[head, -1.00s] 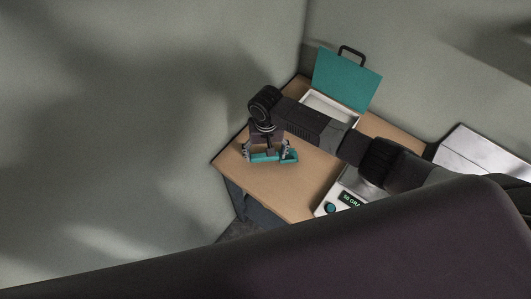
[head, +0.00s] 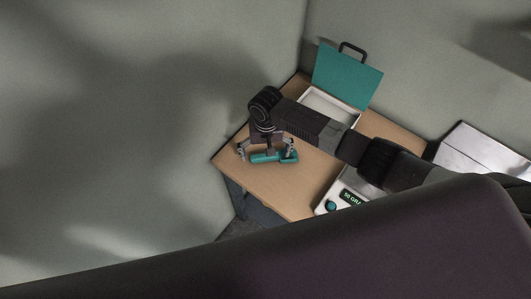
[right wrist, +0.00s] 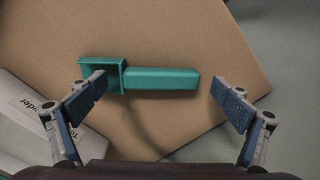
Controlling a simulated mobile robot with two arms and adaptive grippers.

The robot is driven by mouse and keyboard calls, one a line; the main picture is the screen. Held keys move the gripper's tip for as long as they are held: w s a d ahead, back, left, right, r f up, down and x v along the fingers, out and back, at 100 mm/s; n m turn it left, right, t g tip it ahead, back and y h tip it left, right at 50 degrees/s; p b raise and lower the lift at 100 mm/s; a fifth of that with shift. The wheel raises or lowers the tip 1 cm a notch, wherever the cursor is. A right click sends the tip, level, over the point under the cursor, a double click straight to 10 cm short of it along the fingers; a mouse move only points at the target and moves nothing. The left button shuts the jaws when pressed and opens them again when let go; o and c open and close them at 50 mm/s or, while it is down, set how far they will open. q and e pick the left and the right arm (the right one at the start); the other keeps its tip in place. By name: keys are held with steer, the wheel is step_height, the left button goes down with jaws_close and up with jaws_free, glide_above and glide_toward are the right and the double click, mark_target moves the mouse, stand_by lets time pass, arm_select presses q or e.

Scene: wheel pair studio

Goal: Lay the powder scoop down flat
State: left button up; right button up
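The powder scoop (right wrist: 160,79) is teal, with a square open bowl and a thick straight handle. In the right wrist view it lies on the wooden table (right wrist: 195,30), bowl to the left. In the head view the scoop (head: 268,157) is at the table's left part, below my right gripper (head: 266,153). In the right wrist view my right gripper (right wrist: 168,95) is open wide. One finger is close to the bowl; the other is past the handle's end. Whether a finger touches the scoop, I cannot tell. My left gripper is not in view.
A white box with a raised teal lid (head: 347,77) stands at the table's back. A scale with a lit display (head: 352,197) is at the front right. A white labelled item (right wrist: 30,120) is at the left in the wrist view. The table's edge is close to the scoop.

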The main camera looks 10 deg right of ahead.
step_height(320, 180, up, 12)
stand_by(0.7)
stand_by(0.8)
